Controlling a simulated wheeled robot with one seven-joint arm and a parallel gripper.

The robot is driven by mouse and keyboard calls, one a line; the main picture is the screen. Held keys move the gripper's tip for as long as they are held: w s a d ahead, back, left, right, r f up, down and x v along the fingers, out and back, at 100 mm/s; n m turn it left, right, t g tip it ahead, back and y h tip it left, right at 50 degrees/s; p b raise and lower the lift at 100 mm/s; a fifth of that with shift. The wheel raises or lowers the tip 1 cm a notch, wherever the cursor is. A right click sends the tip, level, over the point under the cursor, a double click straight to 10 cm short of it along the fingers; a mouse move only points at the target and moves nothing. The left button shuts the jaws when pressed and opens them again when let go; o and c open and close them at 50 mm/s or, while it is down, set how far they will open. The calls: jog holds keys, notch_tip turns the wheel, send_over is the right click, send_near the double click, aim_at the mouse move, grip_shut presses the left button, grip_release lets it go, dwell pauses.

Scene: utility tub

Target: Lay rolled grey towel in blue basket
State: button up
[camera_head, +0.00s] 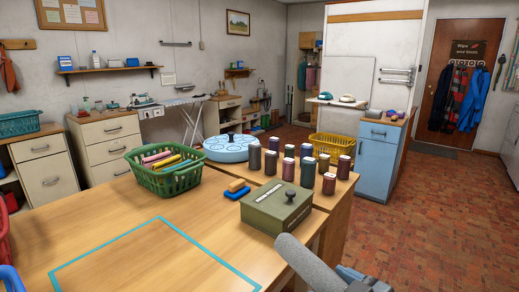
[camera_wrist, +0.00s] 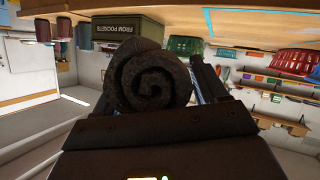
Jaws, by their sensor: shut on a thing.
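The rolled grey towel (camera_head: 312,264) is at the bottom right of the head view, just beyond the front right of the table. Its dark spiral end (camera_wrist: 150,82) fills the middle of the wrist view. My gripper (camera_head: 362,280) is shut on the towel, with one finger on each side in the wrist view. A blue edge (camera_head: 9,280), seemingly the blue basket, shows at the bottom left corner of the head view; most of it is cut off, so its inside is hidden.
A green box (camera_head: 276,207) labelled for pockets stands near the towel, with several dark jars (camera_head: 308,172) behind. A green basket (camera_head: 163,179) holds rolled items. A brush (camera_head: 237,189) lies between. The blue-taped table area (camera_head: 150,262) is clear. A red basket (camera_head: 3,238) is at far left.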

jog(key=s+d+f+m+h+b, duration=0.1)
jog(key=s+d+f+h+b, duration=0.1)
jog(key=f, duration=0.6)
jog(key=s+d+f+m+t+h+b, duration=0.1)
jog(key=s+d+f+m+h+b, duration=0.1)
jog(key=f, duration=0.7)
jog(key=s+d+f+m+h+b, duration=0.2)
jog(key=s+d+f, duration=0.1)
jog(key=f, duration=0.6)
jog(key=shift+d+f+t, duration=0.2)
jog(key=shift+d+t, duration=0.05)
jog(key=shift+t, duration=0.05)
jog(key=shift+d, duration=0.1)
